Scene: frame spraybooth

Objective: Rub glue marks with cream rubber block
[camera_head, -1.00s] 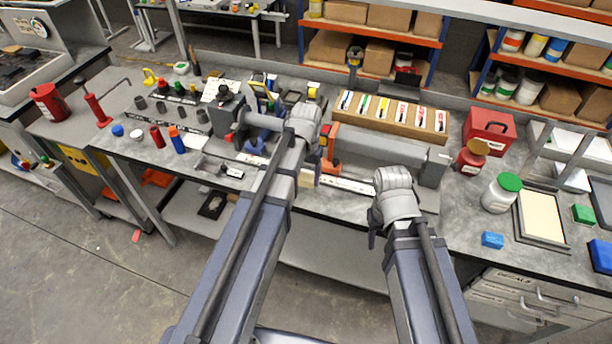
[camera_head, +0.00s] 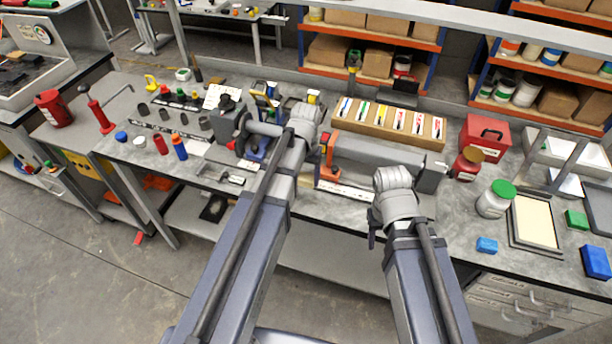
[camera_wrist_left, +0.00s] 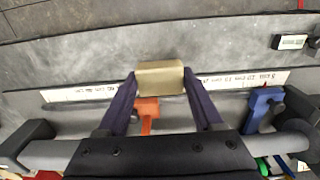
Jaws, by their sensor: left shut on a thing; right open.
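My left gripper (camera_wrist_left: 160,90) is shut on the cream rubber block (camera_wrist_left: 160,78), which sits between its two fingertips in the left wrist view. The block is over a white printed strip (camera_wrist_left: 85,93) on the grey bench, between the strip's two visible parts. I cannot tell if it touches. In the head view the left wrist hides the fingertips; the strip (camera_head: 345,191) shows beside it. My right gripper (camera_head: 393,182) is over the bench front, to the right; its fingertips are hidden and no held thing shows. I cannot make out glue marks.
An orange clamp (camera_head: 328,150) and a blue clamp (camera_head: 256,147) stand near the left gripper. A long grey bar (camera_head: 385,157) lies behind the right gripper. A wooden rack (camera_head: 390,123) is behind it.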

